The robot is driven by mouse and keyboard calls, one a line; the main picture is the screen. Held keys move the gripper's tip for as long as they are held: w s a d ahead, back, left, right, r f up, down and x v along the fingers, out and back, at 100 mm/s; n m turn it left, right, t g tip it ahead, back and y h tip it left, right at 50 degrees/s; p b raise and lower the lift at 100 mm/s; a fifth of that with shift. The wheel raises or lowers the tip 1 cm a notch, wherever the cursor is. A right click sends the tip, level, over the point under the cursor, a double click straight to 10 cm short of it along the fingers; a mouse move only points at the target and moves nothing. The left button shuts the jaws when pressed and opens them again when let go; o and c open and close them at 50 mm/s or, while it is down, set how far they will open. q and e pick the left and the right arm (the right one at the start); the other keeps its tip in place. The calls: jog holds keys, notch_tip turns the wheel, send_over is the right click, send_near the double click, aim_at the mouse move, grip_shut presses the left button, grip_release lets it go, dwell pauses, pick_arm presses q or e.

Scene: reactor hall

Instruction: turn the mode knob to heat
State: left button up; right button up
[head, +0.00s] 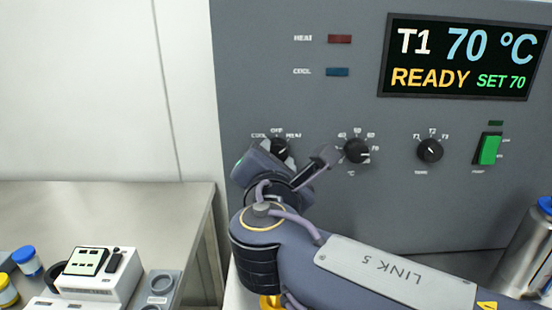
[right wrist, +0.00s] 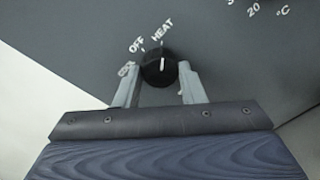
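The mode knob (head: 280,148) is a round black knob at the lower left of the grey panel, with COOL, OFF and HEAT around it. In the right wrist view the knob (right wrist: 158,72) shows a white pointer line directed up toward the HEAT label. My right gripper (right wrist: 159,80) is open, with one grey finger on each side of the knob and narrow gaps beside it. I cannot tell how deep the fingertips reach. In the head view my right arm hides part of this gripper. My left gripper is not in view.
The display (head: 463,58) reads T1 70 °C, READY, SET 70. The HEAT lamp (head: 339,39) and COOL lamp (head: 338,72) look dark. A steel flask (head: 527,250) stands at far right.

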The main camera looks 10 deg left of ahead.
jog(key=o, duration=0.5)
jog(key=shift+c, duration=0.2)
jog(key=s+d, duration=0.1)
jog(key=s, duration=0.6)
jog(key=shift+s+r+b, duration=0.15)
jog(key=shift+s+b, duration=0.2)
jog(key=shift+s, duration=0.05)
jog(key=shift+d, duration=0.1)
